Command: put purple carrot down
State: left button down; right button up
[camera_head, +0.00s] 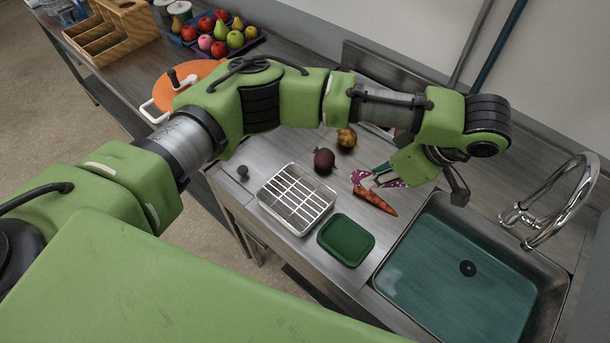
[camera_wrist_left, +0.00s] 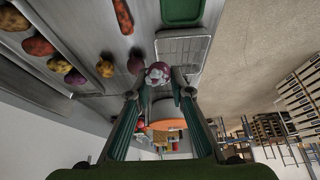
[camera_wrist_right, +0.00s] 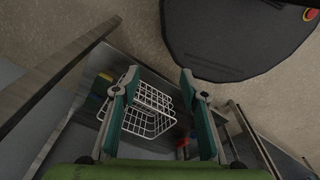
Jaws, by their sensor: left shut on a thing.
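The purple carrot (camera_head: 359,178), mottled with white, is held in my left gripper (camera_head: 380,175) over the steel counter. Its blunt purple and white end (camera_wrist_left: 158,72) shows between the fingertips in the left wrist view. The left gripper (camera_wrist_left: 159,84) is shut on it, and the fingers hide its middle in the head view. I cannot tell whether the carrot touches the counter. An orange carrot (camera_head: 374,201) lies close beside it. My right gripper (camera_wrist_right: 158,76) is open and empty in its wrist view, above a white wire basket (camera_wrist_right: 148,112).
A dark red onion (camera_head: 324,161), a wire rack tray (camera_head: 297,199) and a green tray (camera_head: 346,240) are near the held carrot. The sink (camera_head: 470,270) with its faucet (camera_head: 555,215) is at right. An orange lidded pot (camera_head: 195,75) stands behind my arm.

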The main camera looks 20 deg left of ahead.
pick_arm(q)
jog(key=shift+w+a+f, duration=0.35)
jog(key=shift+w+a, duration=0.3)
jog(key=shift+a, duration=0.1)
jog(key=a+f, duration=0.3)
jog(key=a, duration=0.1)
jog(key=w+a+f, duration=0.1)
jog(key=a+f, duration=0.2)
jog(key=a, duration=0.1)
jog(key=w+a+f, duration=0.1)
jog(key=a+f, duration=0.2)
jog(key=a, duration=0.1)
jog(key=shift+w+f, duration=0.2)
jog(key=shift+f, duration=0.05)
jog(key=shift+w+f+p, duration=0.1)
jog(key=shift+f+p, duration=0.65)
jog(key=shift+f, duration=0.45)
jog(key=shift+d, duration=0.1)
pick_arm(e)
jog(key=shift+s+d+r, duration=0.2)
jog(key=shift+s+r, duration=0.45)
jog(key=shift+s, duration=0.1)
